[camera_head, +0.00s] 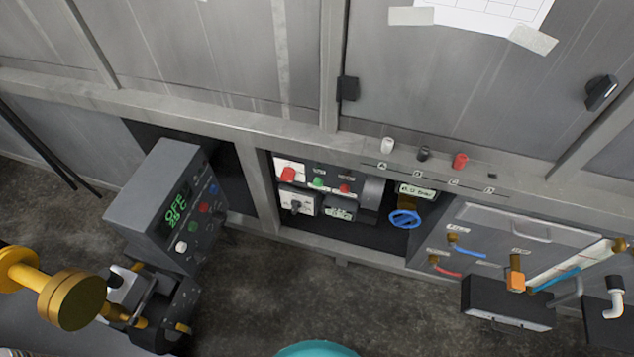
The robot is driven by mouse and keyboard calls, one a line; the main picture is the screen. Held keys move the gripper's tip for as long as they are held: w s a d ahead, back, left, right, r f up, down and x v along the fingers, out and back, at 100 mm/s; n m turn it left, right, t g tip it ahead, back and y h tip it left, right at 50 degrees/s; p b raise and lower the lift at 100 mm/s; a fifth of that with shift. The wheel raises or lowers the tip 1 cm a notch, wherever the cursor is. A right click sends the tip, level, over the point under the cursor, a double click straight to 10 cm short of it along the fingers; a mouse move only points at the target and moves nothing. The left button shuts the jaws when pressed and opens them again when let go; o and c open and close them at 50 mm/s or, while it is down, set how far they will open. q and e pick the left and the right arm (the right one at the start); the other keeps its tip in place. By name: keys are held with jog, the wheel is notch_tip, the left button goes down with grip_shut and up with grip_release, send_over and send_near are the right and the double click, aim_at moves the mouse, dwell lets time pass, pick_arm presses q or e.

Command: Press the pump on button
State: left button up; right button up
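A grey control box (172,207) stands at the left, with a green display reading OFF and several coloured buttons. A recessed control panel (322,178) in the middle carries a red knob (288,174), a green button (318,182) and a smaller red button (344,188). Their labels are too small to read, so I cannot tell which is the pump on button. My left gripper (150,303), black with gold parts, is at the lower left, just below the control box and apart from the panel. Its fingertips are not clear. My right gripper is not in view.
A blue handwheel (405,219) sits right of the panel. White, black and red knobs (459,161) line the ledge above. Pipes, hoses and a black box (507,303) stick out at the right. A teal rounded thing (316,349) shows at the bottom. The middle floor is clear.

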pick_arm(q)
jog(key=shift+c, duration=0.2)
grip_shut()
dwell(0.3)
dwell(1.3)
